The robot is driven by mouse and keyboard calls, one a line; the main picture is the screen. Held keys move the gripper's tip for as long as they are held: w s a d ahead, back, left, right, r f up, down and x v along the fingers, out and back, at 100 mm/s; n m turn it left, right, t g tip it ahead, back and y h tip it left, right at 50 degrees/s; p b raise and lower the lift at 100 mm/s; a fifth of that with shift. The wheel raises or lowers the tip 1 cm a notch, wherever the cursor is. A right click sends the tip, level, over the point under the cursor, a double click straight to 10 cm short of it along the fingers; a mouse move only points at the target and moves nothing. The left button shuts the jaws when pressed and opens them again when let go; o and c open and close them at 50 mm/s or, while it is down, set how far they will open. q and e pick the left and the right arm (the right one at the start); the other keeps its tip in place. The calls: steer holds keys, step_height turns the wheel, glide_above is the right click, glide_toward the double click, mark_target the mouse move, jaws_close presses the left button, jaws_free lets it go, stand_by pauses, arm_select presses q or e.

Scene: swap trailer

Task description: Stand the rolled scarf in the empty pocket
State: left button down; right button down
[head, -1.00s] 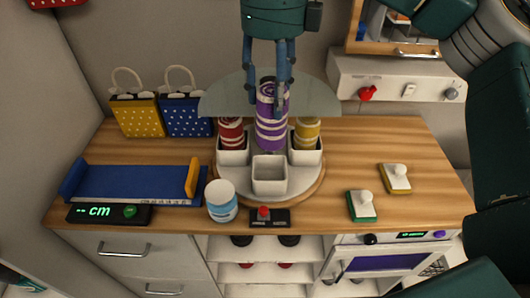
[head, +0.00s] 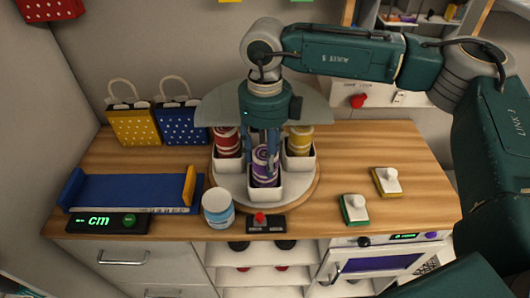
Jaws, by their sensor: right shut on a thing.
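The rolled scarf (head: 263,161), purple with white bands, stands upright in the front white pocket (head: 264,191) of the round turntable (head: 229,189). Its lower part is hidden by the pocket's front wall. My right gripper (head: 262,156) points down from above and is shut on the scarf's upper part. A red banded roll (head: 228,138) stands in the left pocket (head: 227,165) and a yellow one (head: 300,140) in the right pocket (head: 300,167). My left gripper is not in view.
A white jar (head: 218,207) and a red-button box (head: 264,222) stand close in front of the turntable. A blue measuring tray (head: 130,191) lies left. Two white-handled blocks (head: 354,209) (head: 387,181) sit right. A translucent panel (head: 222,105) stands behind the rolls.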

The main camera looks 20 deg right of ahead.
steer(key=shift+f+b, duration=0.2)
steer(key=shift+b, duration=0.1)
steer(key=c, duration=0.9)
jaws_free()
steer(key=shift+r, duration=0.1)
steer(key=shift+r+p, duration=0.35)
step_height(320, 180, up, 10)
steer(key=shift+r+b, duration=0.2)
steer(key=shift+b, duration=0.85)
steer(key=shift+r, duration=0.6)
